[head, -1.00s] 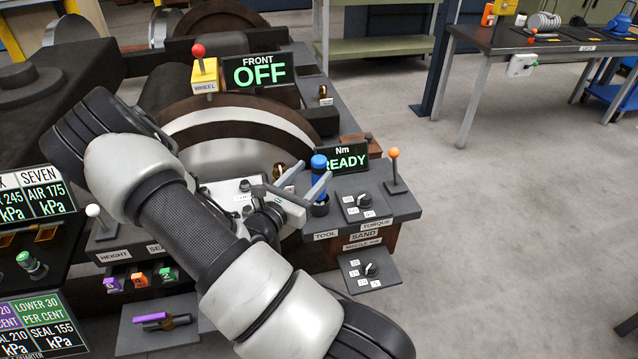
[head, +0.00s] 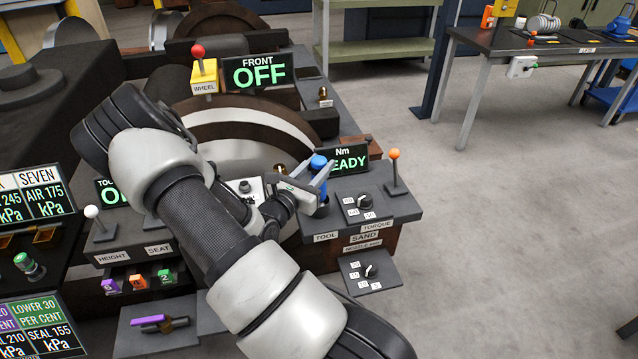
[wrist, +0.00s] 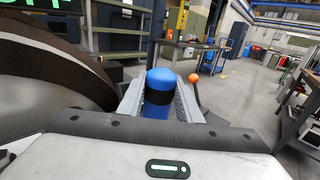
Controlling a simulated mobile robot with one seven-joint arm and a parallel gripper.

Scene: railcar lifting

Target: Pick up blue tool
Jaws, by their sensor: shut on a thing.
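The blue tool (head: 318,163) is an upright blue cylinder with a black band, at the spot labelled TOOL on the dark console. My gripper (head: 316,180) is shut on it, with one finger on each side. In the wrist view the tool (wrist: 158,95) stands between the two fingers, its rounded blue top above them. Its lower end is hidden, so I cannot tell whether it touches the console.
A READY display (head: 348,160) stands right behind the tool. An orange-knobbed lever (head: 394,170) and a torque dial (head: 364,201) are to its right. A wheel (head: 240,125) rises behind my arm. The floor right of the console is clear.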

